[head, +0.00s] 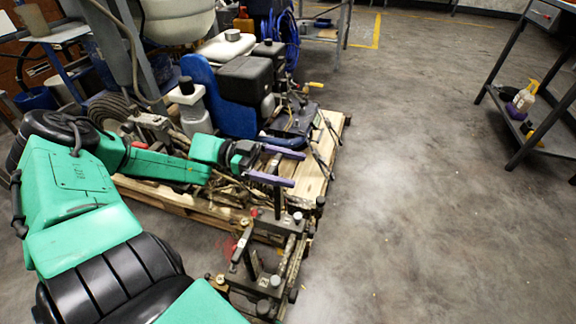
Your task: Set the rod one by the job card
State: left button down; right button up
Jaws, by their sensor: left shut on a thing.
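The line striper (233,95), with a blue body and dark engine, stands on a wooden pallet (318,172). A dark metal frame with clamps and knobs (267,282) reaches forward at its near side. An upright dark rod (277,204) rises from this frame, and a second dark upright (249,262) stands nearer. I cannot make out a job card. My right gripper is out of view.
A dark metal table (497,77) stands at the right, with a spray bottle (524,97) on its lower shelf. Hoses, buckets and machine parts crowd the left and back. The grey concrete floor (410,210) right of the pallet is clear.

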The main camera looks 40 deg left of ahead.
aim_at(273, 162)
pick_arm(q)
jog(key=shift+w+r, duration=0.15)
jog(key=shift+r, duration=0.25)
grip_release()
jog(key=shift+a+f, duration=0.1)
jog(key=shift+a, duration=0.05)
jog(key=shift+s+a, duration=0.2)
jog(key=shift+a, duration=0.1)
jog(key=p+v, duration=0.1)
jog(key=v, duration=0.1)
jog(key=shift+s+a, duration=0.15)
jog(key=shift+a, duration=0.2)
jog(key=v, duration=1.1)
jog(key=shift+b, duration=0.45)
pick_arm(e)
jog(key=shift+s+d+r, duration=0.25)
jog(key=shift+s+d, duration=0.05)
